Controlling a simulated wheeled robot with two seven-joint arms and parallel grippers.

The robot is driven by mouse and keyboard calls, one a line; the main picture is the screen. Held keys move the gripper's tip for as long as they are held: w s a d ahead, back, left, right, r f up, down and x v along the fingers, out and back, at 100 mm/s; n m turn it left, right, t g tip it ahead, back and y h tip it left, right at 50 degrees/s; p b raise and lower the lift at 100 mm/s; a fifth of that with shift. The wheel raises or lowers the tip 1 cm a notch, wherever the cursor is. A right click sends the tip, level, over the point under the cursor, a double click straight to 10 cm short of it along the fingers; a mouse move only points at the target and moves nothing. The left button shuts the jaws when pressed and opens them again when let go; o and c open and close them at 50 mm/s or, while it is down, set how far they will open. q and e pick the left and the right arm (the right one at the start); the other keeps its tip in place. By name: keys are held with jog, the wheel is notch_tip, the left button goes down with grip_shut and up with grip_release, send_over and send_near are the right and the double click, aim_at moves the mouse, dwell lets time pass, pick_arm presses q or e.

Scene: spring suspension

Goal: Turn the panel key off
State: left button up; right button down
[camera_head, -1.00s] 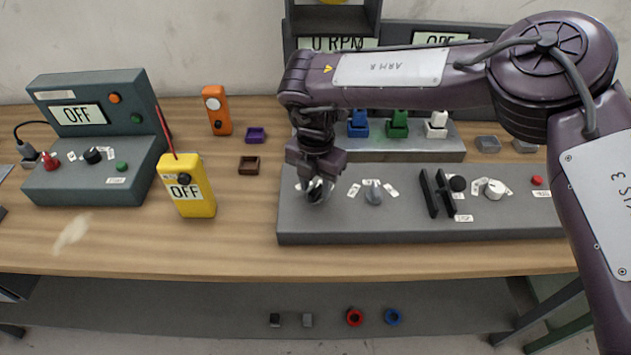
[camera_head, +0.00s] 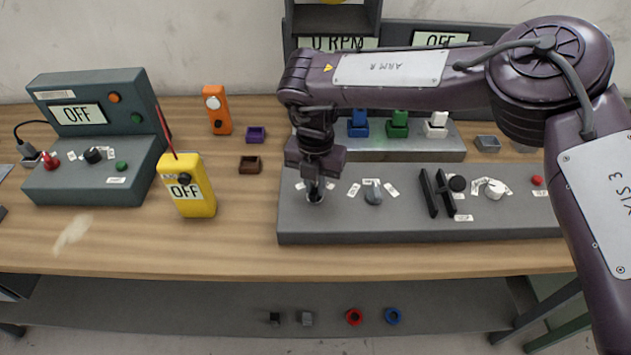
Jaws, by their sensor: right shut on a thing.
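The grey control panel (camera_head: 400,222) lies on the right half of the wooden bench. My right gripper (camera_head: 315,192) points down at the panel's left end and is shut on the panel key, of which only a small round metal part (camera_head: 315,198) shows below the fingers. My left gripper is not in view.
Black upright handles (camera_head: 437,193), a white dial (camera_head: 494,189) and a red button (camera_head: 537,180) stand farther right on the panel. Blue, green and white blocks (camera_head: 397,124) stand behind it.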

aim_at(314, 188)
jog(key=n, duration=0.5)
jog(key=shift+a+r+n, duration=0.1)
jog(key=shift+n, duration=0.2)
jog(key=shift+n+p, duration=0.3)
jog(key=shift+n, duration=1.8)
jog(key=shift+w, duration=0.1)
jog(key=c, duration=1.4)
grip_release()
jog(key=shift+r, duration=0.4)
notch_tip(314, 188, up, 7)
jog(key=shift+b, duration=0.8)
